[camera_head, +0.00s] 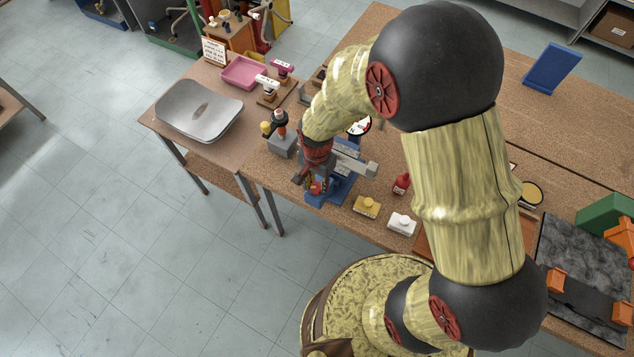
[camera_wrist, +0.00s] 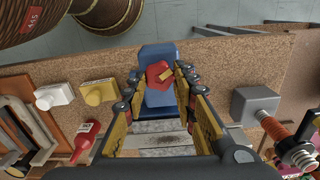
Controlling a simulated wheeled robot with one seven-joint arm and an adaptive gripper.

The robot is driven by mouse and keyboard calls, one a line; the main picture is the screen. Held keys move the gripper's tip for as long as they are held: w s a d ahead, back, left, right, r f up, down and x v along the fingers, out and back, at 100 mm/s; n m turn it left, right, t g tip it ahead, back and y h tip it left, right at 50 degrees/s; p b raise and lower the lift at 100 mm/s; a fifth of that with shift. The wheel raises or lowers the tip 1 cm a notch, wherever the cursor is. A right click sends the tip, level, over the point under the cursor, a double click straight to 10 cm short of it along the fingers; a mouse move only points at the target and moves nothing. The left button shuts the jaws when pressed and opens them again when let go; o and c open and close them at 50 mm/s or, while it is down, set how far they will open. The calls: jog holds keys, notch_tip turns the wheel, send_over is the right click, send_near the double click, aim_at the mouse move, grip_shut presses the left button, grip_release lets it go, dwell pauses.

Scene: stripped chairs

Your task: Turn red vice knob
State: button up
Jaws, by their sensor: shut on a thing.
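The red vice knob (camera_wrist: 160,75) sits on the end of a blue vice (camera_wrist: 157,53) in the wrist view. My gripper (camera_wrist: 161,78) has its two yellow-and-black fingers on either side of the knob, closed on it. A small yellow mark shows on the knob. In the head view the blue vice (camera_head: 327,197) stands at the front edge of the wooden bench, and my gripper (camera_head: 314,186) reaches down to the red knob (camera_head: 318,188) there. The fingers partly hide the knob in that view.
Floor lies open before the bench.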

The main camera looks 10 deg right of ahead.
aim_at(317, 187)
jog(key=shift+s+f+m, duration=0.1)
jog(key=shift+s+m, duration=0.1)
jog(key=shift+m, duration=0.4)
jog(key=o, duration=1)
jog(key=shift+s+a, duration=0.1)
jog(key=shift+o, duration=0.8)
jog(key=shift+w+r, duration=0.2)
jog(key=shift+r, duration=0.2)
notch_tip(317, 187, up, 11)
jog(key=shift+r, duration=0.15)
